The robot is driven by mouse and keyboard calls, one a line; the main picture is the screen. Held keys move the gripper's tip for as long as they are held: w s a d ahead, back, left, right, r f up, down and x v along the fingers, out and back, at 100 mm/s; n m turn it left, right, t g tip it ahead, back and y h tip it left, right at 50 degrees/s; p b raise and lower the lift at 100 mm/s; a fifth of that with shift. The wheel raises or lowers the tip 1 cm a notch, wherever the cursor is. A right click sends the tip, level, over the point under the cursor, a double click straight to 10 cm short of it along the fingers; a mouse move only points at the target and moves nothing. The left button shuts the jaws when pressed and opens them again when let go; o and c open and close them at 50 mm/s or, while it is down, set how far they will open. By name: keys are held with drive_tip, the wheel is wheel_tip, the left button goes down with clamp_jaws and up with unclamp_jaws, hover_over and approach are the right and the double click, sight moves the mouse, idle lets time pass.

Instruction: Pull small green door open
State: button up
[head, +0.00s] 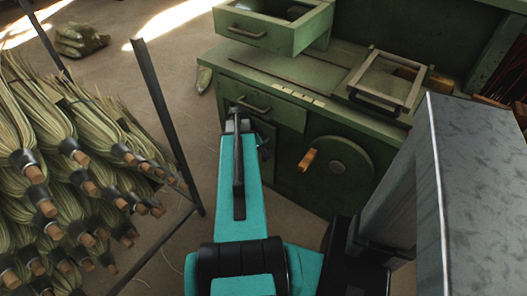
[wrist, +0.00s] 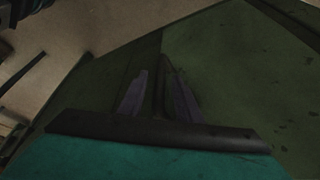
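The small green door (head: 266,131) is in the front of the green workbench, below a drawer with a dark handle. It is largely hidden behind my teal arm in the head view, and I cannot tell whether it stands ajar. My gripper (wrist: 159,98) is close against the dark green front in the wrist view. Its two greyish fingers are a little apart, with a narrow dark upright shape between them. I cannot tell whether they touch it. In the head view, my arm hides most of the gripper.
An upper drawer (head: 276,28) stands out above the bench. A round disc (head: 338,168) with a wooden handle (head: 307,160) is right of the door. A rack of brooms (head: 70,180) with a dark post (head: 165,110) fills the left. Some floor (head: 190,85) between is clear.

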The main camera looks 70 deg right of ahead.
drive_tip(key=shift+f, duration=0.25)
drive_tip(key=shift+c, duration=0.3)
clamp_jaws()
drive_tip(key=shift+s, duration=0.15)
